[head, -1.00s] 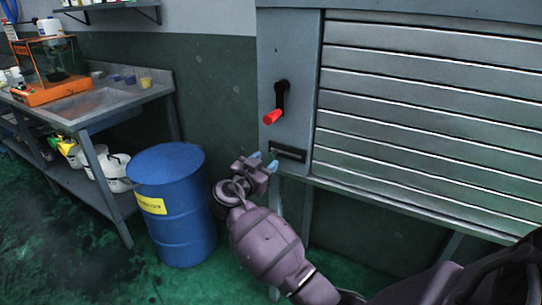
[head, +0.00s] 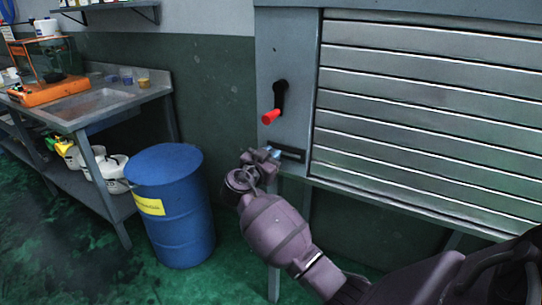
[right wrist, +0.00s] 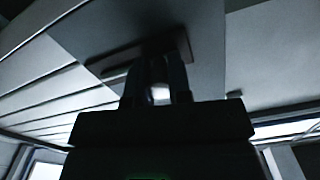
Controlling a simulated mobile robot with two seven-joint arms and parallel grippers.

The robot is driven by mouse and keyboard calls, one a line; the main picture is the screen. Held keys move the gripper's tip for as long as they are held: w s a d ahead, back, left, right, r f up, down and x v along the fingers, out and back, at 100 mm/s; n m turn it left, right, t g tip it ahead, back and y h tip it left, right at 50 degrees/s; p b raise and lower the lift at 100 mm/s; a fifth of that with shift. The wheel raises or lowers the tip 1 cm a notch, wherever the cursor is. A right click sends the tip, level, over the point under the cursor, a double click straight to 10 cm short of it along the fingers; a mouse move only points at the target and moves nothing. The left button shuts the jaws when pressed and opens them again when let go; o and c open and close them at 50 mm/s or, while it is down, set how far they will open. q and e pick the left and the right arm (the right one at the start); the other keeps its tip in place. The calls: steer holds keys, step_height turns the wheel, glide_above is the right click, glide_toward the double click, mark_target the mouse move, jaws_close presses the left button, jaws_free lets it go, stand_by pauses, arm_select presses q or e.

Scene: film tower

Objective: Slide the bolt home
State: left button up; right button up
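The bolt housing is a dark slotted plate (head: 290,154) on the grey panel, below a red-handled lever, in the head view. The dark plate also shows above the fingers in the right wrist view (right wrist: 183,50). My right gripper (head: 274,153) is at the plate's left end, its blue fingertips against or just in front of it. In the right wrist view its two dark fingers (right wrist: 157,85) reach up to the plate, with a small pale patch between them. I cannot tell whether they grip the bolt's knob. The bolt itself is not clearly visible. My left gripper is out of view.
The red-handled lever (head: 271,116) sits just above the plate. A slatted metal shutter (head: 420,100) lies to the right. A blue drum (head: 172,205) stands left of my right arm, beside a steel bench (head: 115,105).

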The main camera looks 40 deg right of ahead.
mark_target(289, 153)
jaws_close()
steer(key=shift+s+d, duration=0.35)
steer(key=shift+s, duration=0.5)
steer(key=shift+s+d, duration=0.35)
steer(key=shift+s, duration=0.5)
steer(key=o, duration=0.7)
jaws_free()
steer(key=shift+o, duration=0.3)
steer(key=shift+a, duration=0.1)
